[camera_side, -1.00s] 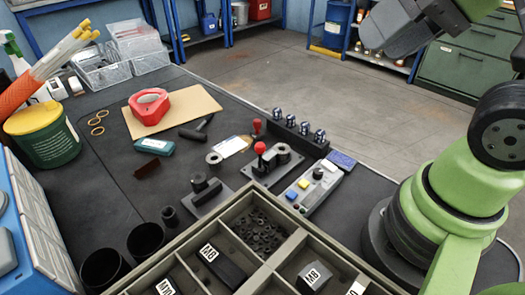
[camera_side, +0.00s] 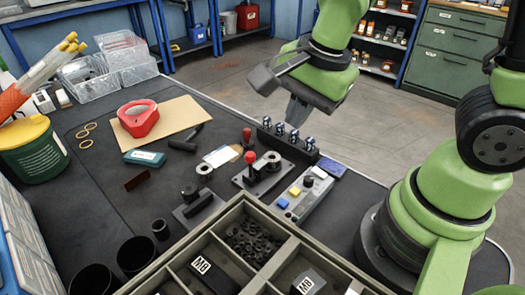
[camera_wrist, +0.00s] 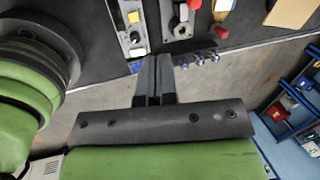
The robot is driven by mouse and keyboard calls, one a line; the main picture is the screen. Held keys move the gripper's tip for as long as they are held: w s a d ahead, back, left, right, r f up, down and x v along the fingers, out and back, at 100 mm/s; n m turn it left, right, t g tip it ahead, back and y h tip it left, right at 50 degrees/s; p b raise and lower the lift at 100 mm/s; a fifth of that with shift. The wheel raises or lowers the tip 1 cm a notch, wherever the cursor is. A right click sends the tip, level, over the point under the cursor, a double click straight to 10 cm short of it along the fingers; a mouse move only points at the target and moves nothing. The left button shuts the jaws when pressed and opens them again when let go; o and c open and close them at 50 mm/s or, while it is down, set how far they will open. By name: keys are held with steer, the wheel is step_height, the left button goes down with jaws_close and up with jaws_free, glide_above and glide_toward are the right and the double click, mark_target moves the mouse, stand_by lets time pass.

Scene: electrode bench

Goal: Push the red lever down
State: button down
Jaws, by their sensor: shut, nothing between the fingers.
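The red lever (camera_side: 250,157) has a round red knob and stands on a grey metal base (camera_side: 264,175) in the middle of the bench. In the wrist view, a red knob (camera_wrist: 194,4) shows at the top edge above a grey base (camera_wrist: 180,22). My gripper (camera_side: 296,120) is shut and empty. It points down near the dark block with several metal knobs, behind and to the right of the lever, apart from it. Its closed fingers show in the wrist view (camera_wrist: 153,58).
A second red-topped piece (camera_side: 247,134) stands just behind the lever. A button box (camera_side: 302,198) lies to its right, and the knobbed block (camera_side: 290,142) is behind. A compartment tray (camera_side: 219,222) is in front. A red tape dispenser (camera_side: 138,120) sits at left.

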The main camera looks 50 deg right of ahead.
steer(key=shift+f, duration=0.1)
glide_above(251, 167)
steer(key=s, duration=0.4)
step_height(251, 167, down, 10)
steer(key=shift+w+d+f, duration=0.15)
steer(key=shift+w+d, duration=0.05)
steer(key=shift+w, duration=0.2)
steer(key=shift+w+d+f, duration=0.15)
steer(key=shift+w, duration=0.25)
steer(key=shift+w+d, duration=0.1)
